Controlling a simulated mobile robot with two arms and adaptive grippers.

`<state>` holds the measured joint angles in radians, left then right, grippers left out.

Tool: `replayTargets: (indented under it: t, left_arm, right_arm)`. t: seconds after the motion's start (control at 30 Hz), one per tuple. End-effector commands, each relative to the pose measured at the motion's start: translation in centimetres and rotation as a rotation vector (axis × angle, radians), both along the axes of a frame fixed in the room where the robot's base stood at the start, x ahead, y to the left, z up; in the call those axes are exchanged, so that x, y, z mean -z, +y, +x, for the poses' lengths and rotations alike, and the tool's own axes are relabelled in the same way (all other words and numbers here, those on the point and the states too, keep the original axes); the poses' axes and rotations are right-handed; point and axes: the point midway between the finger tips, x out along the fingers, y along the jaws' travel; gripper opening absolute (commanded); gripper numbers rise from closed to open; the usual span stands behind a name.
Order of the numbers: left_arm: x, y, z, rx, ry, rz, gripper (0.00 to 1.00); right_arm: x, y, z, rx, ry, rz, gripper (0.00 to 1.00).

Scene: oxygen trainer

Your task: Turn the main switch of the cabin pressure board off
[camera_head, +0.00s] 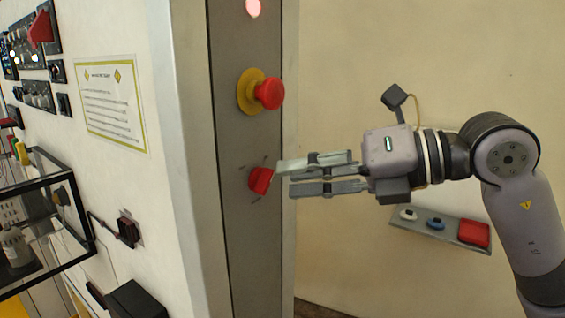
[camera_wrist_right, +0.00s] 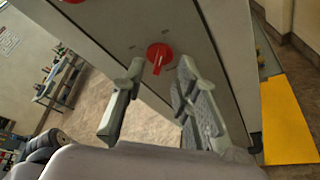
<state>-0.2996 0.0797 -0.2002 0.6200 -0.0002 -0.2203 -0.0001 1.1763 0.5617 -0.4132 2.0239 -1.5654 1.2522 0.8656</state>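A red rotary switch (camera_head: 261,180) sits on the grey metal column (camera_head: 235,215), below a red mushroom button with a yellow collar. It also shows in the right wrist view as a red disc with a raised handle (camera_wrist_right: 159,53). I cannot read a label that names it or its position. My right gripper (camera_head: 286,179) is open and points at the switch from the right in the head view. In the right wrist view its two fingers (camera_wrist_right: 161,75) stand apart, with the switch between and beyond their tips. Contact is not clear. My left gripper is out of view.
The mushroom button (camera_head: 267,93) is above the gripper, with a lit round lamp (camera_head: 253,8) higher up. A small grey box with coloured buttons (camera_head: 437,226) is behind my right arm. A panel with switches (camera_head: 38,92) and a black-framed case (camera_head: 45,225) are at left.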

Motion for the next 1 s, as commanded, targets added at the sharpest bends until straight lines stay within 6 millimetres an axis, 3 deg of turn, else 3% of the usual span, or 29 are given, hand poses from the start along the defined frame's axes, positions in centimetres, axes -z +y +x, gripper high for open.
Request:
replayTargets:
  t: [0.2,0.57,1.0]
  left_arm:
    - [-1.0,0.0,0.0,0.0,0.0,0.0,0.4]
    - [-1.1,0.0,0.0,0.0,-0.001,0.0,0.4]
    - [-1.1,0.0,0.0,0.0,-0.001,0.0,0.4]
  right_arm:
    - [0.6,2.3,0.8,-0.001,0.001,0.001,0.28]
    - [0.9,2.8,1.0,0.001,0.0,0.001,0.28]
    - [0.8,2.7,1.0,0.001,0.0,0.001,0.0]
